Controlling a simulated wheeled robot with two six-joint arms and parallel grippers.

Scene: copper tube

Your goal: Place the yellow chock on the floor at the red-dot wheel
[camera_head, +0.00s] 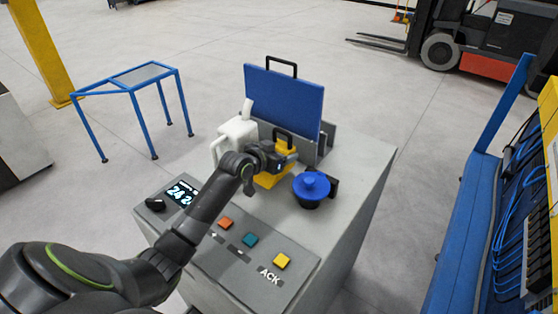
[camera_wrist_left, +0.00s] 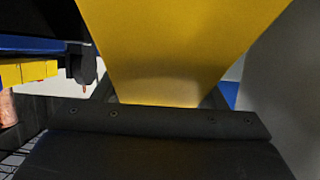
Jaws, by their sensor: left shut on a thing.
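The yellow chock (camera_head: 268,181) is at the grey console's top, between the white jug and the blue knob, with a black handle above it. My left gripper (camera_head: 283,157) is shut on it, and I cannot tell whether its underside touches the console. In the left wrist view the yellow chock (camera_wrist_left: 180,50) fills the upper middle, right at the gripper (camera_wrist_left: 160,112). A forklift wheel (camera_head: 440,52) stands on the floor at the upper right; I can make out no red dot on it. My right gripper is not in view.
The grey console (camera_head: 345,205) carries a white jug (camera_head: 235,130), an upright blue panel (camera_head: 284,99), a blue knob (camera_head: 311,186) and buttons. A blue-framed stand (camera_head: 140,75) and yellow post (camera_head: 42,50) are left. A blue rack (camera_head: 470,220) is right. Open floor (camera_head: 390,90) lies behind the console.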

